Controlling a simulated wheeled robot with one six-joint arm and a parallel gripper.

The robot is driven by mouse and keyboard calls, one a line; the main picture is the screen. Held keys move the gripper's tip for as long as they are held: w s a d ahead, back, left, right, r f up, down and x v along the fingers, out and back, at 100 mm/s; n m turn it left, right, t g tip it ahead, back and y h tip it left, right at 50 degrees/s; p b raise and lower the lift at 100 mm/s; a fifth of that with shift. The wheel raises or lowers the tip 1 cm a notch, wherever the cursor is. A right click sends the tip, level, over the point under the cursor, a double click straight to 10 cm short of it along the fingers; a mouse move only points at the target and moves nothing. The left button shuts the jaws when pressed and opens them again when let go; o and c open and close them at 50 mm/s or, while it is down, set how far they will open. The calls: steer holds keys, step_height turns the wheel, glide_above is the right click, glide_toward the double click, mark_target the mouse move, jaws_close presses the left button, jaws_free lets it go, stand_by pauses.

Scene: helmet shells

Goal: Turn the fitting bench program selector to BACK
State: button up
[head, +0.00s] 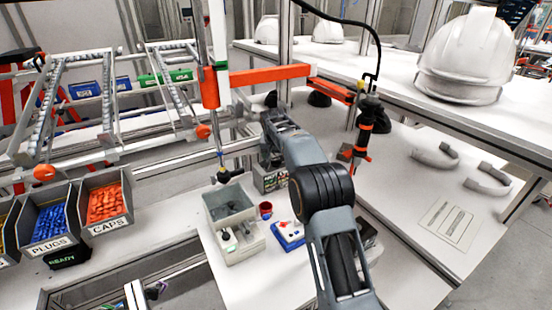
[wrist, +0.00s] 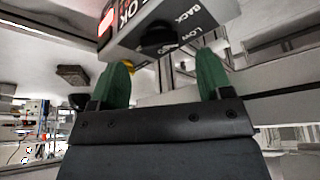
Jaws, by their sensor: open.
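The program selector is a black knob (wrist: 158,38) on the face of a grey control box (wrist: 185,22) in the wrist view. White lettering beside the knob reads BACK and LOW, with OK on another part of the box. I cannot tell which mark the knob points to. My gripper (wrist: 162,68) is open, with its two green fingers spread. The knob appears between and beyond the fingertips, and no contact shows. In the head view the box (head: 270,180) stands on the bench, partly hidden by my arm, and the knob cannot be made out.
A hanging tool (head: 365,130) is right of my arm. A white helmet (head: 468,60) sits on the upper shelf.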

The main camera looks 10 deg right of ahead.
mark_target(276, 161)
steer(key=shift+p+x, duration=0.3)
steer(key=shift+x, duration=1.65)
steer(key=shift+c, duration=0.3)
steer(key=c, duration=0.9)
steer(key=shift+o, duration=0.2)
steer(key=shift+n+y, duration=0.3)
steer(key=shift+n, duration=0.3)
steer(key=o, duration=0.9)
steer(key=shift+r, duration=0.1)
steer(key=b+v, duration=0.2)
steer(key=v, duration=1.1)
steer(key=shift+s+r, duration=0.2)
steer(key=shift+r, duration=0.15)
